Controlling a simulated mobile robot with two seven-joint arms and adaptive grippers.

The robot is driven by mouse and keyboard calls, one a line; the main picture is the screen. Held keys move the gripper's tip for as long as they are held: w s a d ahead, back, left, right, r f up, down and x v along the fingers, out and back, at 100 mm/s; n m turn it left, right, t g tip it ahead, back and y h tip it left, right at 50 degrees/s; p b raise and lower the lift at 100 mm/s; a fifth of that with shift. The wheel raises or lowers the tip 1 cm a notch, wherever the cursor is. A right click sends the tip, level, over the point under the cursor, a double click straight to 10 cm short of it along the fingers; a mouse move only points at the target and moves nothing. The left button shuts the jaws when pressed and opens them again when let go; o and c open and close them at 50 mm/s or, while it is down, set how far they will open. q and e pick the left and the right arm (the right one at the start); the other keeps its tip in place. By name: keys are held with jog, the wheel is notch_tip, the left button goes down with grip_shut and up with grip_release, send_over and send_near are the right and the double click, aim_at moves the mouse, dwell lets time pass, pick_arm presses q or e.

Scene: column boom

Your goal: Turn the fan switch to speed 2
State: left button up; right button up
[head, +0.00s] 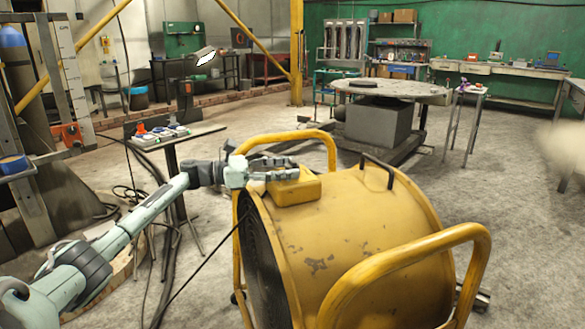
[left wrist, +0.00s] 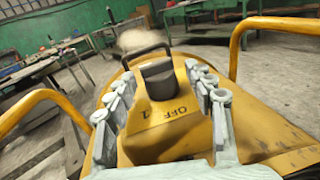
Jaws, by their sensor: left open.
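The yellow drum fan (head: 360,230) stands on the floor, with a yellow switch box (head: 297,188) on top. In the left wrist view, the dark switch knob (left wrist: 159,80) stands up from the box, with "OFF" and "1" printed near it. A "2" mark cannot be made out. My left gripper (head: 281,168) is at the box, open, its fingers (left wrist: 160,92) on either side of the knob. I cannot tell whether they touch it. In the head view the gripper hides the knob. My right gripper is in neither view.
Yellow tube guards (head: 425,245) arch over both ends of the fan, and a dark handle (head: 378,165) rises from its top. A small table (head: 180,135) with items stands behind my left arm. Open floor lies to the right.

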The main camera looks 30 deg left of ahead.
pick_arm(q)
jog(key=v, duration=1)
